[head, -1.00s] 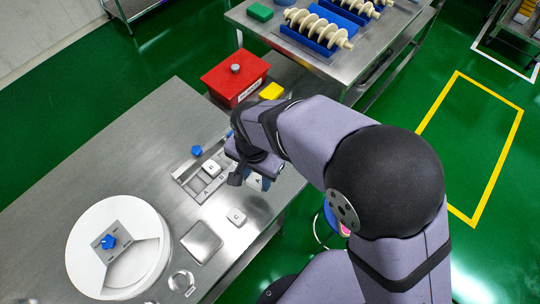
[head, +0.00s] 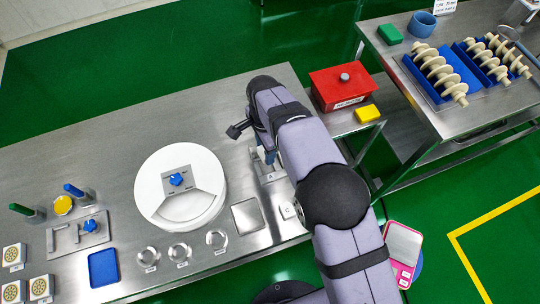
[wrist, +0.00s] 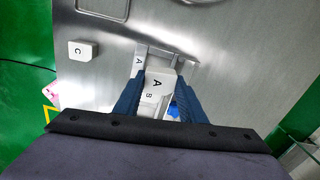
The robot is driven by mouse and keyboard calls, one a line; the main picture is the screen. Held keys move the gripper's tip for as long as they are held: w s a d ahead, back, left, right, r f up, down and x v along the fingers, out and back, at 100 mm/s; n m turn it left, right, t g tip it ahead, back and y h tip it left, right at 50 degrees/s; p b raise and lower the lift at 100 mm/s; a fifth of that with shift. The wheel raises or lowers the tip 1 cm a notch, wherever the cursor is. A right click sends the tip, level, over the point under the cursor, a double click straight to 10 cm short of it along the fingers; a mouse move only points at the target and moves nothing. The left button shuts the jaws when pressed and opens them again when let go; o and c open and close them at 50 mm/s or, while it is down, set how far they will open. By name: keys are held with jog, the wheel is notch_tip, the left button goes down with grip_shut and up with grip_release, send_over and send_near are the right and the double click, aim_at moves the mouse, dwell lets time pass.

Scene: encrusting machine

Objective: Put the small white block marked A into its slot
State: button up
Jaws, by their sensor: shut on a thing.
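My gripper (wrist: 157,92) has its two blue fingers closed on the white block marked A (wrist: 157,80), with its letter facing the wrist camera. The block is over the metal slot tray (wrist: 150,52), and a slot label A shows just beside it. I cannot tell how high it is above the tray. A letter B shows just below the block, partly hidden by the fingers. In the head view my gripper (head: 266,156) is over the tray (head: 270,178), and my arm hides the block.
A white block marked C (wrist: 83,50) lies on the steel table, also in the head view (head: 287,211). A blue part (wrist: 173,108) shows by the right finger. A square plate (head: 248,216) and a round white machine part (head: 180,210) stand left of the tray.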

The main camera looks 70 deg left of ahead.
jog(key=shift+d+m, duration=0.25)
jog(key=shift+m, duration=0.45)
jog(key=shift+f, duration=0.2)
jog(key=b, duration=0.3)
send_over(267, 168)
jog(key=shift+a+f, duration=0.2)
jog(key=shift+f, duration=1.9)
jog(key=shift+f+b, duration=0.55)
jog(key=shift+f, duration=0.35)
jog(key=shift+d+f, duration=0.2)
jog(key=shift+f, duration=0.15)
